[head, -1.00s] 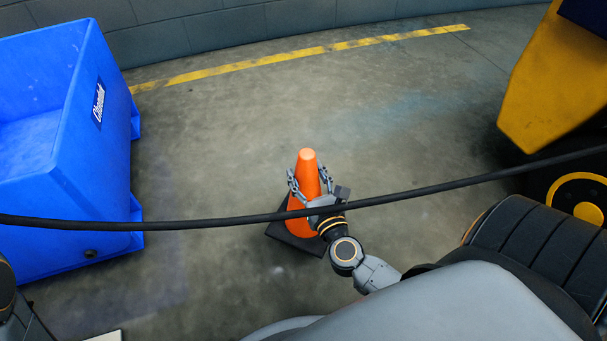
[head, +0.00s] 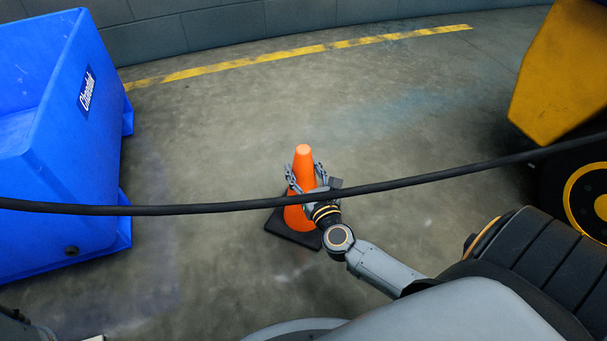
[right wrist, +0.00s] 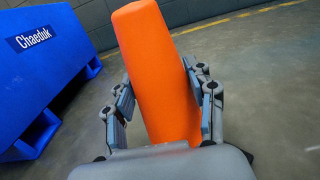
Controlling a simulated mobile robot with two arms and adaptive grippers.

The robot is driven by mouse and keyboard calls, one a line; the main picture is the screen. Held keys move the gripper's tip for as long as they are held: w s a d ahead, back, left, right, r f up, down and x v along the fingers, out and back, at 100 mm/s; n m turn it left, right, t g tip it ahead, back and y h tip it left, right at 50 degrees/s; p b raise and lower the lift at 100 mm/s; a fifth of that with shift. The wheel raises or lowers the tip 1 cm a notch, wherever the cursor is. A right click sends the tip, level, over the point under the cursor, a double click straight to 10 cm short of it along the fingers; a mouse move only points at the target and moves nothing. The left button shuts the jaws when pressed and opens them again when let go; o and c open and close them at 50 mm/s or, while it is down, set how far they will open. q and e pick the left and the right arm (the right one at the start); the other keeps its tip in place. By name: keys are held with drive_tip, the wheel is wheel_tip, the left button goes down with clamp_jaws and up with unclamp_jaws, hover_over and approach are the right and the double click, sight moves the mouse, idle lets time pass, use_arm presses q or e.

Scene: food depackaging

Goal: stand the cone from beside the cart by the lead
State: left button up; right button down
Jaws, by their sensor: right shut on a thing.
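The orange cone (head: 303,165) with its black square base (head: 284,228) looks upright; whether its base rests on the floor or is just above it I cannot tell. My right gripper (head: 305,176) is shut on the cone, a finger on each side of its body. In the right wrist view the cone (right wrist: 158,75) leans slightly between the fingers (right wrist: 165,100). The lead, a black cable (head: 150,210), crosses the head view and passes in front of the cone's lower part; its height above the floor is unclear. My left gripper is not in view.
A blue bin (head: 60,190) with a white-lettered label stands at left. A yellow machine (head: 565,75) with a dark wheel is at right. A yellow line (head: 300,50) runs along the floor before a block wall (head: 230,35). The floor around the cone is clear.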

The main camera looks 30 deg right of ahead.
drive_tip(key=shift+r, duration=0.2)
drive_tip(key=shift+f, duration=0.1)
drive_tip(key=shift+f, duration=0.15)
drive_tip(key=shift+c, duration=2.3)
unclamp_jaws()
